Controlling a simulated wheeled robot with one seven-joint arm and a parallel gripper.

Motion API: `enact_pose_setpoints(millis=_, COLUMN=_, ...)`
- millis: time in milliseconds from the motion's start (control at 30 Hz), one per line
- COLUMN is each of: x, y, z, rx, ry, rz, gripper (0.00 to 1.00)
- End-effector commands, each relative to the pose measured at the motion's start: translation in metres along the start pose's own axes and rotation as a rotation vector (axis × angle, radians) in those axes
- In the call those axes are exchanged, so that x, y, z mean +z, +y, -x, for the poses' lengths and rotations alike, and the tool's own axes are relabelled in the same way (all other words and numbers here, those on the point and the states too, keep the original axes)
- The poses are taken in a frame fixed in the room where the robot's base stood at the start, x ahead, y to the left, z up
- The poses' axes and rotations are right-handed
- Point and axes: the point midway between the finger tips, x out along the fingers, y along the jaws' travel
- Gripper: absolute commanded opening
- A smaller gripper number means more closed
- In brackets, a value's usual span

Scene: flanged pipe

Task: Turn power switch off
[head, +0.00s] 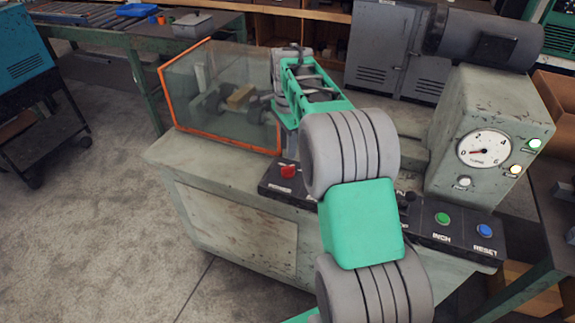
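The red power switch (288,171) sits at the left end of the dark control panel (465,238), above a "POWER" label. Its exact setting is too small to tell. My arm rises from the bottom of the head view and crosses the middle of the panel, just right of the switch. The arm's green and grey end (312,88) is above and behind the switch. I cannot make out the fingertips, and no contact with the switch shows.
A green INCH button (442,218), blue RESET button (485,230) and black control (408,199) are right of my arm. The gauge (484,149) reads near zero; green (534,144) and yellow (515,169) lamps look lit. An orange-framed clear guard (217,97) stands left. Floor at left is open.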

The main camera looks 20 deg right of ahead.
Motion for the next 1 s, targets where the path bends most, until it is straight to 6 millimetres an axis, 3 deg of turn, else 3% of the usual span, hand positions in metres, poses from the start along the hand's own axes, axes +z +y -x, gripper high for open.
enact_pose_setpoints(millis=167, x=-0.003, y=-0.004, z=-0.017, rx=0.008, ry=-0.002, rz=-0.046, gripper=0.33)
enact_pose_setpoints(millis=500, x=-0.002, y=-0.005, z=-0.073, rx=0.004, ry=-0.001, rz=-0.04, gripper=0.33)
enact_pose_setpoints(millis=800, x=-0.002, y=-0.005, z=-0.08, rx=0.001, ry=0.0, rz=-0.039, gripper=0.33)
enact_pose_setpoints(millis=1000, x=-0.002, y=-0.005, z=-0.079, rx=0.001, ry=0.0, rz=-0.039, gripper=0.17)
